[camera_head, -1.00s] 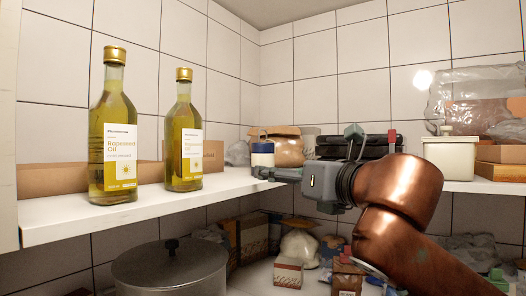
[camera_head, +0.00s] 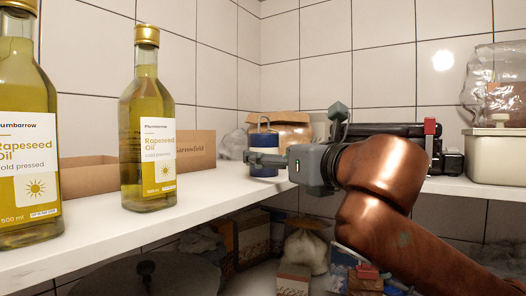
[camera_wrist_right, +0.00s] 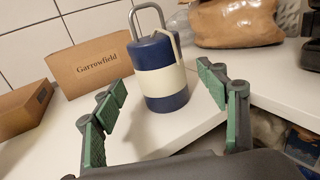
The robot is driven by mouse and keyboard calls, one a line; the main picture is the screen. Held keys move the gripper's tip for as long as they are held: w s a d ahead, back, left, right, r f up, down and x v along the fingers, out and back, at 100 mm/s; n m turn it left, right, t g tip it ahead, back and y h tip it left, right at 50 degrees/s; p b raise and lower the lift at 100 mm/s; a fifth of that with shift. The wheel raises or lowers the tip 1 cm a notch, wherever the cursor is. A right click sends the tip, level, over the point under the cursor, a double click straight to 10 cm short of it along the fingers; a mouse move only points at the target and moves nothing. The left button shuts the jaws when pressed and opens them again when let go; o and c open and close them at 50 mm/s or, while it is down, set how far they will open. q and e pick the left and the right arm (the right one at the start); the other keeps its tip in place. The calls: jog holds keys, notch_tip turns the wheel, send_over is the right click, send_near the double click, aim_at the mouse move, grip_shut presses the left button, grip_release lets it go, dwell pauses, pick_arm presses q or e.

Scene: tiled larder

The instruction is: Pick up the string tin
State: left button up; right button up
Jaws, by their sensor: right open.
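The string tin (camera_head: 263,150) is a dark blue cylinder with a cream band and a metal loop on top. It stands upright on the white shelf in the head view, beyond my right gripper (camera_head: 268,160), which partly covers it. In the right wrist view the tin (camera_wrist_right: 158,75) stands just ahead of the right gripper (camera_wrist_right: 165,105). The green-padded fingers are spread wide, one to each side of the tin's near space, with nothing between them. A cream strip hangs over the tin's top. My left gripper is not in view.
Two rapeseed oil bottles (camera_head: 148,130) stand at the left on the white shelf (camera_head: 95,232). A cardboard box marked Garrowfield (camera_wrist_right: 90,62) is left of the tin. A brown bag (camera_wrist_right: 235,22) is behind it to the right. A cream container (camera_head: 497,155) stands at far right.

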jog(key=p+x, duration=0.1)
jog(key=x, duration=0.2)
jog(key=shift+w+r, duration=0.15)
jog(key=shift+w, duration=0.15)
jog(key=shift+w+a, duration=0.2)
jog(key=shift+s+d, duration=0.1)
jog(key=shift+s, duration=0.05)
jog(key=c, duration=0.8)
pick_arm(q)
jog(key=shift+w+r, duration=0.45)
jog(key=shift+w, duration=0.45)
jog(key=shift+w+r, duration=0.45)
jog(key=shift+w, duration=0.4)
pick_arm(e)
jog(key=c, duration=0.6)
